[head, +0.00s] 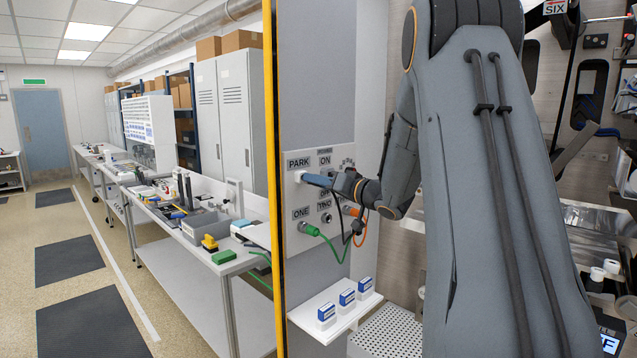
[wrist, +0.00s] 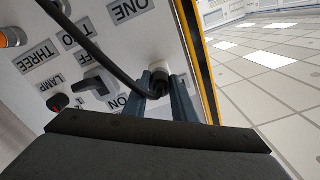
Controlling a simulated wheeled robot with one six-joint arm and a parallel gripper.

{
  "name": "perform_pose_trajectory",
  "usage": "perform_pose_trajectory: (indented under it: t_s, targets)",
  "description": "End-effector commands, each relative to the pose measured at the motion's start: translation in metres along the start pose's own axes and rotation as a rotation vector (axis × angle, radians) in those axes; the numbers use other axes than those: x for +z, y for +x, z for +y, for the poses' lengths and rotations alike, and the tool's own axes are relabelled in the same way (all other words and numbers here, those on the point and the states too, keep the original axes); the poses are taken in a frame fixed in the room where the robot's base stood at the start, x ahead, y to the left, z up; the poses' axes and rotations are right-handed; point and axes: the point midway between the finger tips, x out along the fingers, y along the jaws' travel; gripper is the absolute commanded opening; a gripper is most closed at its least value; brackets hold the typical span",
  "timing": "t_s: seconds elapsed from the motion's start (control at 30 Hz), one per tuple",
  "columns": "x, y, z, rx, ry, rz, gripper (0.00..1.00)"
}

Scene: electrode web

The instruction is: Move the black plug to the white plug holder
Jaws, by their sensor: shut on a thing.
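My gripper (head: 312,179) is at the upper left of the grey panel, just under the PARK label, with its blue fingers pointing at the panel. In the wrist view my gripper (wrist: 161,84) is shut on the black plug (wrist: 160,88), whose black cable runs off to the upper left. The white plug holder (head: 298,176) shows as a small pale edge at the fingertips. In the wrist view the white plug holder (wrist: 178,68) is right at the front of the plug. I cannot tell how deep the plug sits in it.
A green plug (head: 308,229) with a green cable is at ONE. An orange plug (wrist: 12,38) is at THREE. A black knob (wrist: 100,82) and a red lamp (wrist: 57,102) stick out nearby. A white shelf (head: 335,316) with small boxes sits below the panel.

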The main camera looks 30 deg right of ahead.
Motion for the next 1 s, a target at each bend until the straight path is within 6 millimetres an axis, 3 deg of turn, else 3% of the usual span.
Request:
perform_pose_trajectory:
  t_s: [0.5,0.53,0.67,1.0]
  targets:
    - [0.0,0.012,-0.001,-0.001,0.0,0.0,0.0]
    - [0.0,0.012,0.0,-0.001,0.0,0.001,0.26]
    - [0.0,0.012,0.0,-0.001,0.0,0.001,0.46]
    - [0.0,0.008,0.0,0.0,-0.001,0.001,0.46]
